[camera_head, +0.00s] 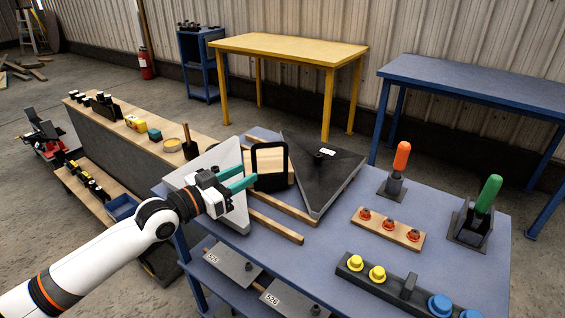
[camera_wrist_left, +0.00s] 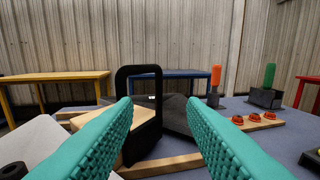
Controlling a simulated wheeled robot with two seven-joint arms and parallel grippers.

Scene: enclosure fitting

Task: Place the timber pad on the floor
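A light wooden pad (camera_head: 284,178) with an upright black loop handle (camera_head: 270,146) is on the blue worktable; I take it as the timber pad. In the left wrist view, the pad (camera_wrist_left: 108,146) and its handle (camera_wrist_left: 158,78) stand ahead of the fingers, partly hidden by them. My left gripper (camera_head: 248,181) is open, its teal fingers pointing at the handle from the left; no grip on it shows. A dark sloping panel (camera_head: 325,175), possibly the enclosure floor, lies just right of the pad. My right gripper is out of view.
A pale panel (camera_head: 220,160) stands behind my left gripper. Timber strips (camera_head: 272,226) lie on the blue worktable (camera_head: 310,262). An orange-handled clamp (camera_head: 397,170), a green-handled one (camera_head: 483,210), a red-knob board (camera_head: 388,230) and a yellow-and-blue-button bar (camera_head: 390,283) occupy its right side.

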